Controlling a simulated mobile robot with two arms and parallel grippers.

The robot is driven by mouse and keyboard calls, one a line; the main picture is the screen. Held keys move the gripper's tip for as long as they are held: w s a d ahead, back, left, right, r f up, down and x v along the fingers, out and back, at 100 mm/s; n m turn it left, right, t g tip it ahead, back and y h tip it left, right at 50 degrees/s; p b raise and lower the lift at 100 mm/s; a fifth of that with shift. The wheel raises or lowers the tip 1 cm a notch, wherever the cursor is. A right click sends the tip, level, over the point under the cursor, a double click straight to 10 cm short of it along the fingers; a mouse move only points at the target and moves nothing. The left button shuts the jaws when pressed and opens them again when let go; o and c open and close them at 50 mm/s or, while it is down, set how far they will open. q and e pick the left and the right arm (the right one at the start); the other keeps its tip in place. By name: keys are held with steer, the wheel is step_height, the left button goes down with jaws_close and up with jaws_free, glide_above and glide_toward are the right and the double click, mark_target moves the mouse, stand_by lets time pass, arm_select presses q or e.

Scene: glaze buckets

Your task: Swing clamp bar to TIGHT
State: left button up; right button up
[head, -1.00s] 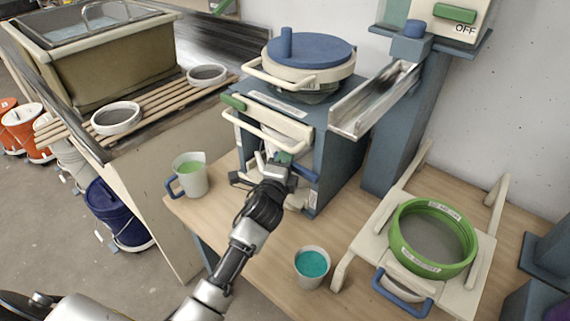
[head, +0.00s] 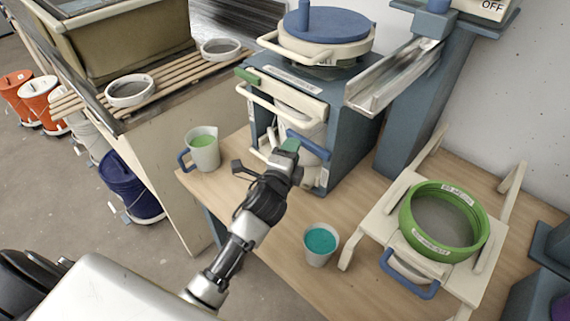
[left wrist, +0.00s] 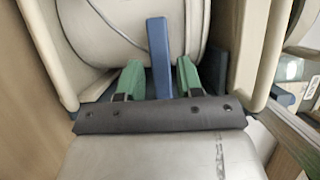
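The clamp bar appears to be the blue bar (head: 310,146) on the front of the blue-grey cabinet (head: 354,140), in front of a pale cylinder. In the left wrist view the blue bar (left wrist: 159,55) stands upright in the picture between my two green fingertips. My left gripper (head: 289,147) is at the bar's left part in the head view. In the left wrist view its fingers (left wrist: 159,78) are apart, one on each side of the bar, with narrow gaps showing. The TIGHT mark cannot be read. My right gripper is not in view.
A cream rail (head: 282,108) crosses the cabinet above the bar. A mug of green liquid (head: 203,152) stands left of my left arm, and a teal cup (head: 320,246) stands right of it. A green-rimmed sieve (head: 443,220) sits on a cream frame at right.

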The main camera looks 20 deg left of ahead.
arm_select(q)
steer(key=s, duration=0.6)
steer(key=shift+d+b, duration=0.15)
steer(key=shift+b, duration=0.15)
